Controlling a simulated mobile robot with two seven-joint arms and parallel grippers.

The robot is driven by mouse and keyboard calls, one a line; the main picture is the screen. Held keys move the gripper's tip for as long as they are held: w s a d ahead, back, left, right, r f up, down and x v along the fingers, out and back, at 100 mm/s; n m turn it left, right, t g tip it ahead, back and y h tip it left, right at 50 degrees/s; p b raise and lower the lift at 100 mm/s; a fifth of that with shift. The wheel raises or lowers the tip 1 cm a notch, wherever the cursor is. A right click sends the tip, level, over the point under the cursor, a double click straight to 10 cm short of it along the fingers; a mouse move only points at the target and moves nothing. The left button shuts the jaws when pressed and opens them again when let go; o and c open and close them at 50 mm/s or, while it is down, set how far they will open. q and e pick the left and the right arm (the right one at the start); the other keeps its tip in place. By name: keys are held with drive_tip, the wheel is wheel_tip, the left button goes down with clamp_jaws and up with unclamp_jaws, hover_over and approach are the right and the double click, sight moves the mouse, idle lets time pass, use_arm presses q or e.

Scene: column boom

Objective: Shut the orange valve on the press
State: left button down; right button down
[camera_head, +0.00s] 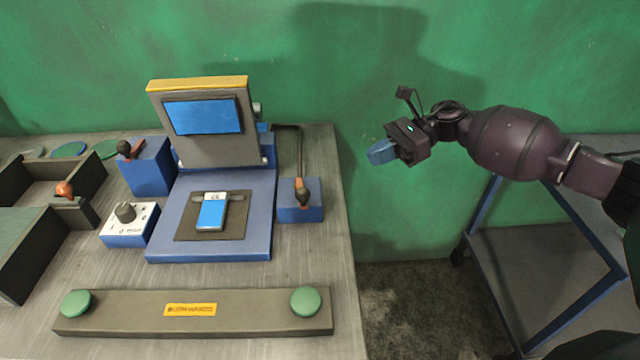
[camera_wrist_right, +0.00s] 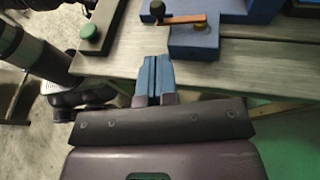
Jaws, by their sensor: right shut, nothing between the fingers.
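The press (camera_head: 205,130) stands on the bench, with a tilted blue screen and a blue base. Right of its base is a blue block (camera_head: 312,212) with a thin pipe (camera_head: 299,150) running to it from the back. On this block sits the valve's orange lever (camera_head: 299,183), its black knob end pointing to the bench front, roughly in line with the pipe. The lever also shows in the right wrist view (camera_wrist_right: 186,19). My right gripper (camera_head: 372,153) is shut and empty, in the air right of the bench, apart from the valve. My left gripper is not in view.
Another blue block (camera_head: 148,168) with an orange-brown lever stands left of the press. A white dial box (camera_head: 128,226) and a two-button bar (camera_head: 240,312) are in front. A blue-framed cart (camera_head: 540,270) stands right. The space between bench and cart is free.

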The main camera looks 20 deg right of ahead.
use_arm(q)
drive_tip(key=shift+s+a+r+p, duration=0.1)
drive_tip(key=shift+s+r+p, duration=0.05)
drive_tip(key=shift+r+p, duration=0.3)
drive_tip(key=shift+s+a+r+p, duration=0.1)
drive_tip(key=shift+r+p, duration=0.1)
drive_tip(key=shift+p, duration=0.35)
use_arm(e)
approach(301, 189)
drive_tip(key=f+x, duration=0.1)
drive_tip(key=x, duration=0.5)
drive_tip(key=shift+f+n, duration=0.2)
drive_tip(key=shift+n, duration=0.1)
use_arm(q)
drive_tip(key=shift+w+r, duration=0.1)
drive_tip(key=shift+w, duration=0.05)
